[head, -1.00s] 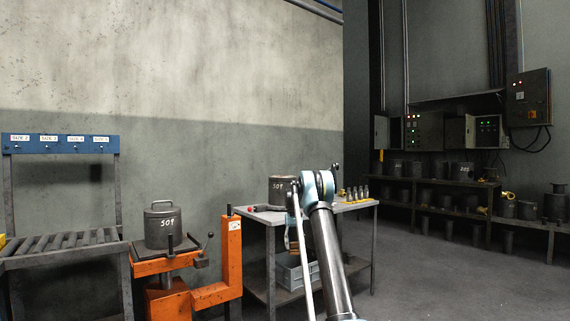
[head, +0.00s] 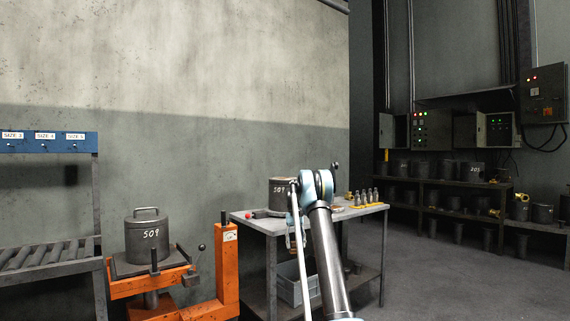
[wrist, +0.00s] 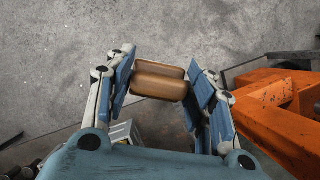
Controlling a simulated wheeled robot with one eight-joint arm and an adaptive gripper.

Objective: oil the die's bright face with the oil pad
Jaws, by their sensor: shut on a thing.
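My gripper (wrist: 160,80) is shut on a brown, wooden-looking block with rounded edges (wrist: 158,86), which seems to be the oil pad's handle. The pad's underside is hidden. In the head view my arm's front link mostly hides the gripper, at the bench's front side. A grey cylinder marked 509 (head: 281,196) stands on the bench (head: 253,223), partly behind my arm. Another lidded cylinder marked 509, with a top handle (head: 148,240), stands on the orange lift (head: 228,265). I cannot tell which is the die, and no bright face shows clearly.
A roller rack (head: 45,255) stands at the left. Small metal pieces on a yellow holder (head: 366,198) stand at the bench's right end, and a grey crate (head: 291,287) is below. Shelves with dark cylinders (head: 440,185) line the back right. Floor (head: 440,285) right of the bench is clear.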

